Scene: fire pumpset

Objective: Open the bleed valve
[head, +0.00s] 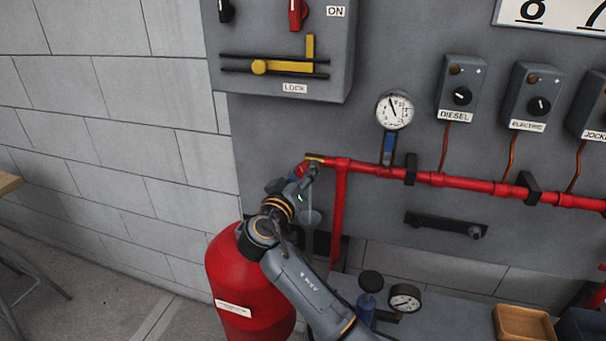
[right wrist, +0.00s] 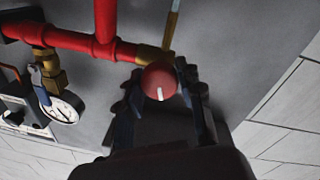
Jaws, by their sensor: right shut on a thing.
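The bleed valve's round red knob (right wrist: 158,80) has a white mark and sits by a brass fitting (right wrist: 147,53) at the end of the red pipe. In the head view the knob (head: 300,168) shows at the pipe's left end, partly hidden by my right gripper (head: 304,180). In the right wrist view my right gripper (right wrist: 160,88) has its fingers on either side of the knob and is shut on it. A thin brass tube (right wrist: 171,33) leads off from the fitting, with a pale bluish streak at its end. My left gripper is not in view.
A red tank (head: 240,285) stands below my right arm. A pressure gauge (head: 395,110) with a blue-handled valve rises from the red pipe (head: 450,181). A grey lock box (head: 280,85) hangs above. Another gauge (head: 405,298) is low down.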

